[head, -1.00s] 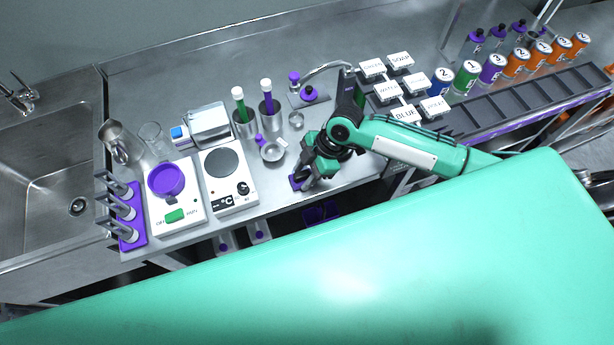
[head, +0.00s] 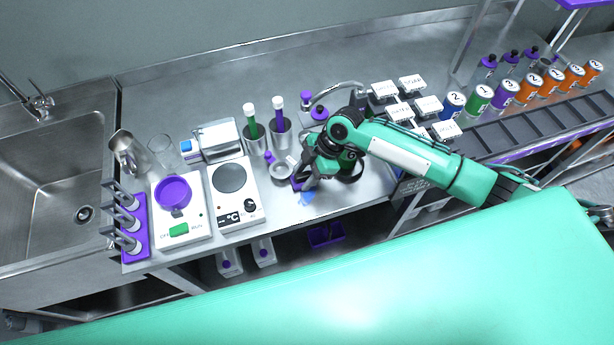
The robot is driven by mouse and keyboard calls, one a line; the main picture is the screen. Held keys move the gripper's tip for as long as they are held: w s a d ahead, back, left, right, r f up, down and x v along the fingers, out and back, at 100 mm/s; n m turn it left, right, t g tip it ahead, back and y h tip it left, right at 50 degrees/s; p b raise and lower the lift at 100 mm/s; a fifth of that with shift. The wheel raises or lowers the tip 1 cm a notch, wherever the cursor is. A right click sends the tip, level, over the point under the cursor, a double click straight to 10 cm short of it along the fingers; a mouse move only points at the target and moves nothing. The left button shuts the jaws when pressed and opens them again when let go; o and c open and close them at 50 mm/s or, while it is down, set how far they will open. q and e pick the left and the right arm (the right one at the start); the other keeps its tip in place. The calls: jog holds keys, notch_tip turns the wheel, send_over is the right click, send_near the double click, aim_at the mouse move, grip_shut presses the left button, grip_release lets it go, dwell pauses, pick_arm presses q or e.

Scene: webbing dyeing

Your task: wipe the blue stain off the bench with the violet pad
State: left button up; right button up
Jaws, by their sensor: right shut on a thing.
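The violet pad (head: 296,184) is mostly hidden by my right gripper (head: 304,182), with a small violet edge showing at its left. My right gripper is shut on the pad, low over the steel bench (head: 350,200) near its front edge. The blue stain (head: 307,198) shows as a small patch just in front of the gripper. Part of it may be hidden under the gripper. I cannot tell whether the pad touches the bench. My left gripper is not in view.
A small metal dish (head: 282,170) sits close left of the gripper, with a hotplate (head: 230,178) beyond. Metal beakers with tubes (head: 281,133) stand behind. Labelled white blocks (head: 412,84) and numbered cans (head: 478,97) are to the right. A sink (head: 50,170) is at far left.

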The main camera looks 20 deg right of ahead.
aim_at(308, 208)
jog(key=shift+s+r+p, duration=0.1)
jog(key=shift+s+p, duration=0.75)
jog(key=shift+s, duration=0.6)
jog(key=shift+s+d+f+p, duration=0.15)
jog(key=shift+s+p, duration=0.4)
jog(key=shift+s, duration=0.65)
jog(key=shift+s+f+p, duration=0.1)
jog(key=shift+s+p, duration=0.45)
jog(key=shift+s, duration=0.65)
jog(key=shift+w, duration=0.35)
jog(key=shift+w+r+b, duration=0.15)
jog(key=shift+w+b, duration=0.3)
jog(key=shift+w, duration=1.3)
jog(key=shift+w+a+b, duration=0.2)
jog(key=shift+w+b, duration=0.55)
jog(key=shift+w, duration=1)
jog(key=shift+r, duration=0.1)
jog(key=shift+s+p, duration=0.75)
jog(key=shift+s, duration=0.1)
jog(key=shift+s+f+p, duration=0.2)
jog(key=shift+s+p, duration=0.25)
jog(key=shift+s, duration=0.7)
jog(key=shift+s+d+r+p, duration=0.1)
jog(key=shift+s+p, duration=0.4)
jog(key=shift+s, duration=0.2)
jog(key=shift+s+p, duration=0.5)
jog(key=shift+s, duration=0.7)
